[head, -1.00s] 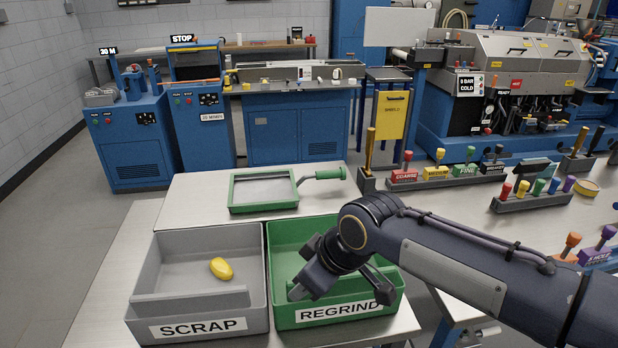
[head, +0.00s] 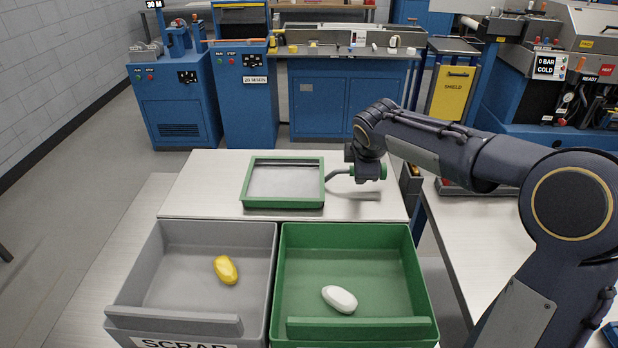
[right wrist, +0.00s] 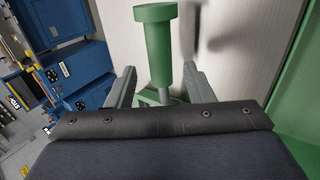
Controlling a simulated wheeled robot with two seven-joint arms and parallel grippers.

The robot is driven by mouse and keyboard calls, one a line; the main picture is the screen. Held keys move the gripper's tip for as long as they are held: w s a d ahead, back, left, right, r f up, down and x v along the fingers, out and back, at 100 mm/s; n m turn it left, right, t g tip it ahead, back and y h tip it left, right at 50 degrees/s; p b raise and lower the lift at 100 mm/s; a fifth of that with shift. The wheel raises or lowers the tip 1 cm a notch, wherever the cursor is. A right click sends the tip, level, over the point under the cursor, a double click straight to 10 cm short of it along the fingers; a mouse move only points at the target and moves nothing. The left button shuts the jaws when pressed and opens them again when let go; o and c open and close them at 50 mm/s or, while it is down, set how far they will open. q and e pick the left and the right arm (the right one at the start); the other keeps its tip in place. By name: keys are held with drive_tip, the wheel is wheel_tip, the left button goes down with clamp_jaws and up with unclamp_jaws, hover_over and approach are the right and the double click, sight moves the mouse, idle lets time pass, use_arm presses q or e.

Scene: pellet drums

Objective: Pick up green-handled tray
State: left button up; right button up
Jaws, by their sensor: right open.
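The green-framed tray (head: 284,204) with a grey mesh bottom lies on the white table behind the two bins. Its grey rod runs right to a green handle (head: 383,172), mostly hidden behind my gripper in the head view. My right gripper (head: 366,180) is at the handle. In the right wrist view the green handle (right wrist: 152,50) stands between the two open fingers of my right gripper (right wrist: 158,88). I cannot tell whether either finger touches it. My left gripper is not in view.
In front of the tray stand a grey scrap bin (head: 150,270) holding a yellow lump (head: 226,270) and a green bin (head: 405,265) holding a white lump (head: 339,299). Blue machines (head: 345,95) stand behind. The table left of the tray is clear.

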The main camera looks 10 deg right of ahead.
drive_tip(key=x, duration=0.3)
drive_tip(key=shift+w+f, duration=0.1)
drive_tip(key=shift+f, duration=0.15)
drive_tip(key=shift+r, duration=0.1)
clamp_jaws()
